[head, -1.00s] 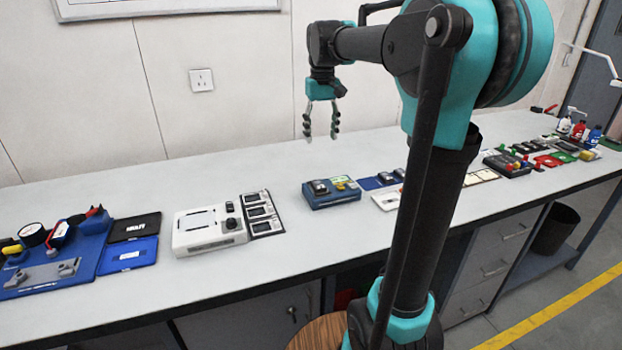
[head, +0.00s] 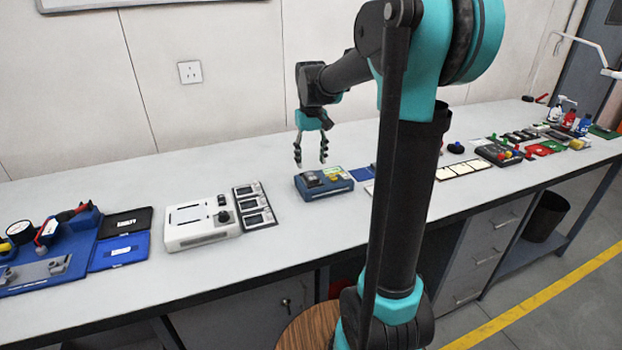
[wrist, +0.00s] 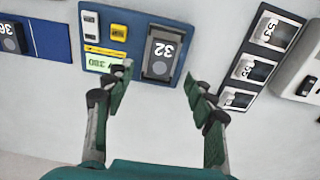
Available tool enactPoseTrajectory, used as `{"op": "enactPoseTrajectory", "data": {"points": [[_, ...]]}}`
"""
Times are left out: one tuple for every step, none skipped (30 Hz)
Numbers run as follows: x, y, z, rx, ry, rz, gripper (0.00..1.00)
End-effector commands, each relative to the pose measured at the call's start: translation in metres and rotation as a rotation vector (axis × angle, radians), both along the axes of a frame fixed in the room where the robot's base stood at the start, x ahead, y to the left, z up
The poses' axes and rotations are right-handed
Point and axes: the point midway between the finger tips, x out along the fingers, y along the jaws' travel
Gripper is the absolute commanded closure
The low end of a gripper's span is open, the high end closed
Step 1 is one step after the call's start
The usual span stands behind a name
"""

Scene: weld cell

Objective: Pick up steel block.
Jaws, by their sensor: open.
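A grey metal-looking block (wrist: 163,52) marked 32 sits in a dark slot of the blue device (wrist: 140,19); it looks like the steel block. In the head view the block (head: 312,180) shows on top of the blue device (head: 330,191), near the middle of the bench. My gripper (head: 311,163) is open and empty, pointing down above and behind the device. In the wrist view the two fingers of my gripper (wrist: 157,80) are spread wide, with their tips just below the block in the picture and nothing between them.
A white device (head: 197,228) and a dark rack of several marked blocks (head: 255,208) stand to the left. A blue mat (wrist: 50,42) with another dark block (wrist: 11,38) lies on the other side. Bare bench lies behind the blue device.

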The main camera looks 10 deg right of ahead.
Motion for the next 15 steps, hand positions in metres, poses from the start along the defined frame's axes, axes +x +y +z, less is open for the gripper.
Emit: {"op": "enactPoseTrajectory", "data": {"points": [[0.000,0.000,-0.005,0.000,0.000,0.000,0.45],[-0.001,0.000,-0.009,0.000,0.000,0.000,0.45],[-0.002,0.001,-0.015,0.000,0.000,0.000,0.45],[-0.002,0.001,-0.019,0.000,0.000,0.000,0.45],[-0.002,0.001,-0.024,0.000,0.000,0.000,0.45],[-0.003,0.001,-0.030,0.000,0.000,0.000,0.45],[-0.003,0.001,-0.034,0.000,0.000,0.000,0.45],[-0.003,0.001,-0.037,0.000,0.000,0.000,0.45],[-0.002,0.001,-0.042,0.000,0.000,0.000,0.45],[-0.003,0.001,-0.044,0.000,0.000,0.000,0.45],[-0.003,0.001,-0.046,0.000,0.000,0.000,0.45],[-0.003,0.001,-0.048,0.000,0.000,0.000,0.45],[-0.003,0.001,-0.049,0.000,0.000,0.000,0.45],[-0.003,0.001,-0.049,0.000,0.000,0.000,0.45],[-0.003,0.001,-0.049,0.000,0.000,0.000,0.45]]}}
